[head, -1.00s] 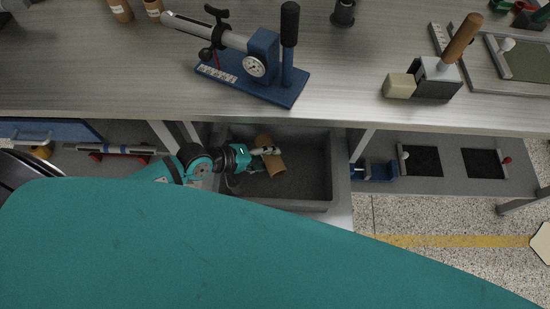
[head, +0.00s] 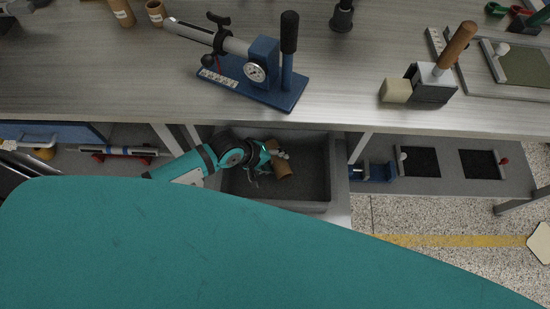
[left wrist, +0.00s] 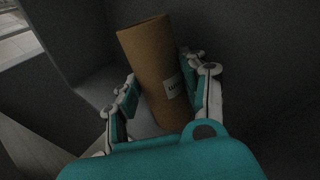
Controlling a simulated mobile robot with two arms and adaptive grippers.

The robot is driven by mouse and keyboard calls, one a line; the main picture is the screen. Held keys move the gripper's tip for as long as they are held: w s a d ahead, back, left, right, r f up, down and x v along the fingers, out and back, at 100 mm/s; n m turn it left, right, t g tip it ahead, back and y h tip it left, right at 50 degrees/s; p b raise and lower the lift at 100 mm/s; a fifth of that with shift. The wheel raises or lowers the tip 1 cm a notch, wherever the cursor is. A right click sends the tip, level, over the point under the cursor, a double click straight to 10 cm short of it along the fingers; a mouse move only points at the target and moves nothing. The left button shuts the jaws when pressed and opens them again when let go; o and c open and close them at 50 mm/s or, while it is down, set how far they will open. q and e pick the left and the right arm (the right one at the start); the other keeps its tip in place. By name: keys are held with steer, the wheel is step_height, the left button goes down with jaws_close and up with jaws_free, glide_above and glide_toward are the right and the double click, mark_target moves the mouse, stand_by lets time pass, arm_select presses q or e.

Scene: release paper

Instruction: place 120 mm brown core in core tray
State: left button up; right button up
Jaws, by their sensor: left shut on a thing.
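The brown core (head: 284,172) is a cardboard tube with a white label, which faces the left wrist view (left wrist: 150,55). My left gripper (head: 277,158) is shut on it, with one finger on each side of the tube in the left wrist view (left wrist: 160,90). The core is tilted and is inside the outline of the grey core tray (head: 310,205) on the lower shelf. I cannot tell whether the core touches the tray floor. My right gripper is not in view.
The bench top (head: 130,90) overhangs the tray's back edge. A blue press with a gauge (head: 255,72) stands on it. Two brown cores (head: 155,12) stand at the back left. A blue fixture (head: 372,172) sits right of the tray. My teal body covers the front.

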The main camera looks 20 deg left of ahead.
arm_select(q)
steer(key=shift+f, duration=0.1)
steer(key=shift+f, duration=0.5)
steer(key=o, duration=1.2)
steer(key=shift+r, duration=0.1)
steer(key=shift+r, duration=0.3)
steer(key=p+v, duration=0.2)
steer(key=v, duration=1)
steer(key=shift+r, duration=0.15)
